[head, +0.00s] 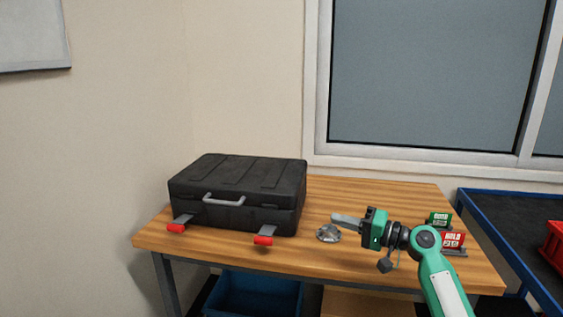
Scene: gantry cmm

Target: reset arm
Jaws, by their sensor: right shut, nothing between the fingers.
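My right gripper (347,221) is above the wooden table, its grey fingers shut with nothing between them and pointing left. My green right arm comes in from the lower right. A round silver metal part (328,233) sits on the table just below and left of the fingertips. A closed black case (240,192) with a grey handle stands on the table left of the gripper, apart from it. My left gripper is not in view.
The wooden table (390,192) has clear room behind the gripper. Red-tipped latches (263,240) stick out at the case's front. Green (439,218) and red (453,239) signs stand at the right. A blue-edged cart (500,215) holds a red bin (554,246). A blue bin (250,292) sits below.

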